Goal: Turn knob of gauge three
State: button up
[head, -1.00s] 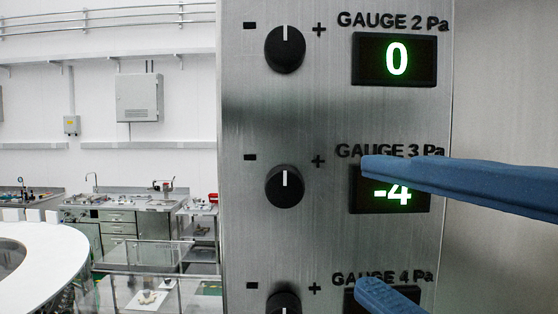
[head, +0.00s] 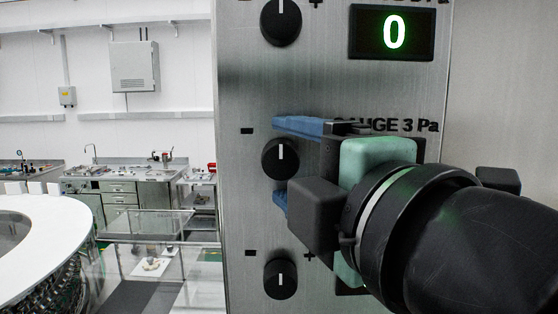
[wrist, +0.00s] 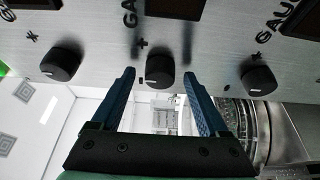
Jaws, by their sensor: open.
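The black knob of gauge three (head: 281,159) sits on the steel panel with its white pointer straight up. My gripper (head: 283,161) is open, with one blue finger above this knob and one below it in the head view. In the wrist view the knob (wrist: 160,71) stands between my two spread finger ends (wrist: 159,74), with a visible gap on each side. My gripper hides the gauge three display and part of its label in the head view, so its reading cannot be seen.
The knob above (head: 281,21) and the knob below (head: 280,279) lie close along the same panel (head: 240,220). The upper display (head: 393,33) reads 0. A white round table (head: 60,225) and a workbench (head: 125,190) stand at left, away from the panel.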

grip_shut()
dwell(0.3)
jog(key=shift+f+b, duration=0.1)
jog(key=shift+b, duration=0.25)
jog(key=shift+f+m+t+b, duration=0.2)
jog(key=shift+m+t+b, duration=0.2)
jog(key=shift+m+b, duration=0.65)
jog(key=m+t+b, duration=0.1)
jog(key=m+b, duration=0.1)
jog(key=shift+a+f+m+b, duration=0.1)
jog(key=shift+f+m+b, duration=0.05)
jog(key=shift+m+b, duration=0.15)
jog(key=m+t+b, duration=0.1)
jog(key=m, duration=0.1)
jog(key=m+b, duration=0.2)
jog(key=m, duration=0.1)
jog(key=shift+a+t+h, duration=0.1)
jog(key=shift+t+h, duration=0.3)
jog(key=shift+m+t+h+b, duration=0.6)
jog(key=shift+m+h, duration=0.2)
jog(key=shift+m, duration=1.05)
